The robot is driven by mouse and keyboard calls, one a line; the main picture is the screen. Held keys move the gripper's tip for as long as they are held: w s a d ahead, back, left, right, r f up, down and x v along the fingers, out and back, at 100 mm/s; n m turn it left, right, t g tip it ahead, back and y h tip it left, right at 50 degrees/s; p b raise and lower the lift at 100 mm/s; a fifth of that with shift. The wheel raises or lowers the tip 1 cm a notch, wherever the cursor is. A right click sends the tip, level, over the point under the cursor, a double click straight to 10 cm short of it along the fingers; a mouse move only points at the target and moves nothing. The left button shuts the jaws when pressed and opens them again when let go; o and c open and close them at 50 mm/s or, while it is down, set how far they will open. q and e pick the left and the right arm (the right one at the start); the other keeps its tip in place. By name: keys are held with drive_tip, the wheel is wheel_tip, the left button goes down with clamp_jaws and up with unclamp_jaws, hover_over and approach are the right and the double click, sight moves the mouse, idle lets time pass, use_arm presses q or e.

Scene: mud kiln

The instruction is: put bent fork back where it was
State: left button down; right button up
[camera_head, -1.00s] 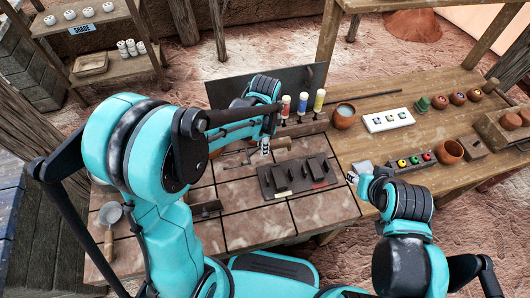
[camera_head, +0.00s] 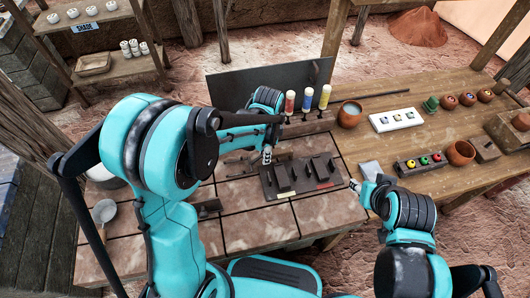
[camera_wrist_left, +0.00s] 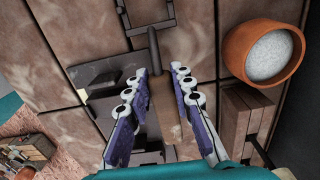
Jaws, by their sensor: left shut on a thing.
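The bent fork shows in the left wrist view with its dark two-pronged end (camera_wrist_left: 150,27) at the top. Its brown handle (camera_wrist_left: 162,98) runs down between the fingers of my left gripper (camera_wrist_left: 160,105), which is shut on it. In the head view my left gripper (camera_head: 267,154) is low over the tiled bench, beside a black plate. The fork (camera_head: 236,166) shows only partly there, dark, to the left of the gripper under my arm. I cannot tell whether it touches the tiles. My right gripper (camera_head: 354,186) is by the bench's right side, too small to read.
The black plate (camera_head: 278,193) bears several dark blocks. A rack with three colored tubes (camera_head: 307,98) stands behind. A clay pot with pale contents (camera_wrist_left: 262,53) is close right in the wrist view. A ladle (camera_head: 104,211) lies at left. The wooden table (camera_head: 410,88) holds pots.

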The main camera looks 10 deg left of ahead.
use_arm(q)
drive_tip(key=shift+f, duration=0.15)
drive_tip(key=c, duration=1.2)
unclamp_jaws()
